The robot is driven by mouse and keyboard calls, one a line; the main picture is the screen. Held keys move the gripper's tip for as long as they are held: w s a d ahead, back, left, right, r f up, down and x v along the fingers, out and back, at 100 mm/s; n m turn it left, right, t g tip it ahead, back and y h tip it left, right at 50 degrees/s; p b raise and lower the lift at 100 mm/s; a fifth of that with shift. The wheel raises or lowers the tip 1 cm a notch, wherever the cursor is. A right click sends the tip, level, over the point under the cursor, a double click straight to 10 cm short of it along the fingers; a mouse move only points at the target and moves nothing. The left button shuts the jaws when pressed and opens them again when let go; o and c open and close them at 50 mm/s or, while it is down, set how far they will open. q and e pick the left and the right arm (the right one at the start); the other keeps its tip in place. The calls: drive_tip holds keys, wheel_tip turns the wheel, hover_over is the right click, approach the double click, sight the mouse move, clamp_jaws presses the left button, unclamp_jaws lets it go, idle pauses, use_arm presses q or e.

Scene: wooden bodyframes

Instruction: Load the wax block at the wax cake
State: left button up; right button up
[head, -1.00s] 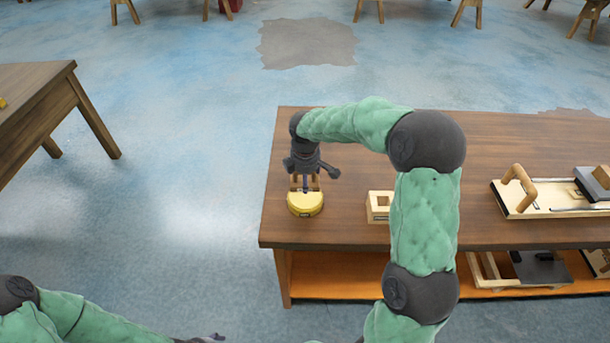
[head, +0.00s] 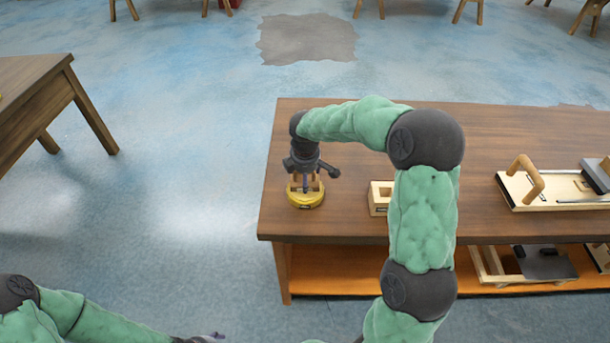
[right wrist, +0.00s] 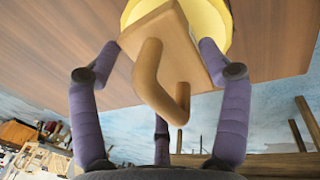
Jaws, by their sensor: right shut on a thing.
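The wax cake (head: 306,201) is a round yellow disc near the left end of the table. It also shows behind the block in the right wrist view (right wrist: 218,22). My right gripper (head: 305,176) is over the cake, pointing down. It is shut on the wax block (right wrist: 186,48), a flat wooden board with a rounded wooden handle, with fingers on both sides. The block lies over the cake and hides part of it; I cannot tell whether they touch all along. Only a bit of my left gripper (head: 208,338) shows at the bottom edge, far from the cake.
A small wooden box-like piece (head: 379,198) stands right of the cake, partly behind my right arm. A board with a wooden handle (head: 527,178) lies at the table's right. The lower shelf (head: 350,276) holds more wooden frames. Another table (head: 35,82) stands at left.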

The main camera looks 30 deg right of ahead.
drive_tip(key=shift+f, duration=0.45)
idle(0.6)
drive_tip(key=shift+f, duration=0.1)
idle(1.3)
drive_tip(key=shift+r+p, duration=3.1)
drive_tip(key=shift+r, duration=0.55)
drive_tip(key=shift+f, duration=0.1)
